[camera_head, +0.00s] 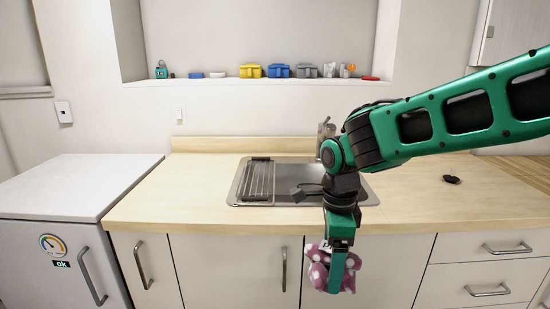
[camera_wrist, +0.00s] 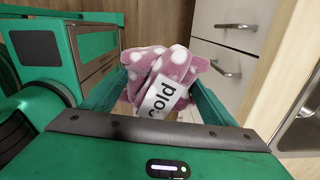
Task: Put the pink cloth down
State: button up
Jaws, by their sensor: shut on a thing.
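The pink cloth (camera_head: 320,272) has white dots and is bunched up in my gripper (camera_head: 338,280). My gripper is shut on it and points down, in front of the cabinet doors and below the counter's front edge. In the wrist view the cloth (camera_wrist: 165,65) sits between the two green fingers (camera_wrist: 160,100). One finger hides part of the cloth in the head view.
A wooden counter (camera_head: 150,205) with a sink (camera_head: 290,200) and drying rack (camera_head: 257,181) is behind my gripper. A small dark object (camera_head: 451,179) lies on the right. A white fridge (camera_head: 60,185) stands left. The counter left of the sink is clear. Several items line the wall shelf (camera_head: 225,82).

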jog(key=shift+w+d+f+n, duration=0.3)
jog(key=shift+w+f+n, duration=0.1)
jog(key=shift+w+f, duration=0.2)
jog(key=shift+w+d+f+n, duration=0.25)
jog(key=shift+w+f+n, duration=0.15)
jog(key=shift+w+f, duration=0.15)
jog(key=shift+w+d+f+n, duration=0.1)
jog(key=shift+w+d+n, duration=0.1)
jog(key=shift+n, duration=0.1)
jog(key=w+d+f+n, duration=0.5)
jog(key=d+f+n, duration=0.3)
jog(key=f, duration=0.2)
jog(key=w+d+f+n, duration=0.5)
jog(key=d+f+n, duration=0.3)
jog(key=f, duration=0.3)
jog(key=shift+w+n, duration=0.25)
jog(key=shift+n, duration=0.15)
jog(key=shift+d+f, duration=0.1)
